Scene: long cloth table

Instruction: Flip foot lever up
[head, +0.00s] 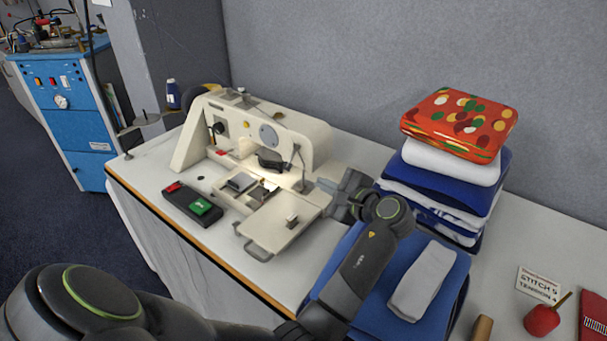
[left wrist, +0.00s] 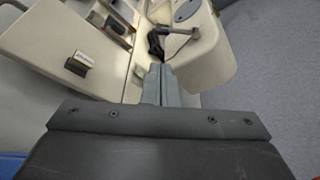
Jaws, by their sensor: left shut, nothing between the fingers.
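The cream sewing machine (head: 312,135) stands on the table with its arm, needle area and flat extension plate (head: 285,220) showing. A thin lever-like rod (head: 299,160) shows at its right end. In the left wrist view a grey bar with a dark end (left wrist: 180,31) sticks out from the cream body (left wrist: 205,60), just beyond the fingertips; I cannot tell for sure that it is the foot lever. My left gripper (head: 326,186) is at the machine's right end. Its fingers (left wrist: 161,70) are shut together and empty, apart from the bar. My right gripper is not in view.
Folded cloths (head: 440,185) are stacked close to the right of my left gripper, with a patterned one (head: 460,122) on top. A black tray (head: 190,203) sits at the table's front left. A grey wall (head: 340,60) stands behind.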

